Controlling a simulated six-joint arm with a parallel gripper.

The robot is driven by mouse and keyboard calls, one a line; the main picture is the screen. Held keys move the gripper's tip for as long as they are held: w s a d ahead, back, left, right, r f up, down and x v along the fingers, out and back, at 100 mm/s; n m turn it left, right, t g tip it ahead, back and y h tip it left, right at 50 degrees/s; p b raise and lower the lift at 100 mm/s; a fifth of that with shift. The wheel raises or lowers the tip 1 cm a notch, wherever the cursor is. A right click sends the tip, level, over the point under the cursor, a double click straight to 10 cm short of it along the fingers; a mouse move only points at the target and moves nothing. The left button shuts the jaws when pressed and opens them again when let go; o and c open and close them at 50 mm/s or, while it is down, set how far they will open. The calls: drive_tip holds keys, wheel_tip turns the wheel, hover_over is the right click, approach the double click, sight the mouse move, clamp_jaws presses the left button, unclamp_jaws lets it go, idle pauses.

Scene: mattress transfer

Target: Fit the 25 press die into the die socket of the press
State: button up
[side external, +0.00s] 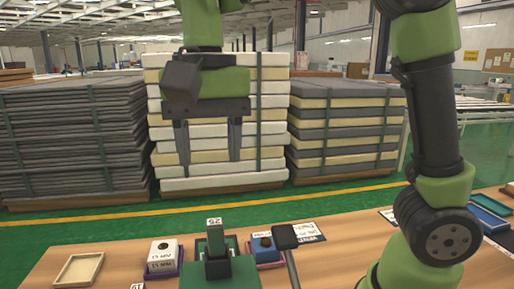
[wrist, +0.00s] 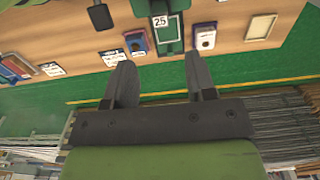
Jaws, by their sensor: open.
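The green press (side external: 218,272) stands at the front of the wooden table, and it shows at the top of the wrist view (wrist: 168,45). A white tag reading 25 (side external: 214,221) sits at the top of its narrow green upright; the tag also shows in the wrist view (wrist: 160,20). I cannot tell the die from the press body, and the socket is not clearly visible. My gripper (side external: 208,160) is open and empty, pointing down, above and behind the press. Its two dark fingers are spread in the wrist view (wrist: 160,62), below the tag.
A white block with a dark hole (side external: 163,252) sits in a purple tray to the left. An empty beige tray (side external: 79,270) lies far left. Mattress stacks (side external: 220,120) stand behind.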

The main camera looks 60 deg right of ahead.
drive_tip(key=s+d+f+n+t+y, duration=0.1)
drive_tip(key=s+d+n+t, duration=0.4)
drive_tip(key=s, duration=0.6)
drive_tip(key=shift+d+f+t+y, duration=0.3)
drive_tip(key=shift+d+t+y, duration=0.2)
drive_tip(key=shift+d+t, duration=0.6)
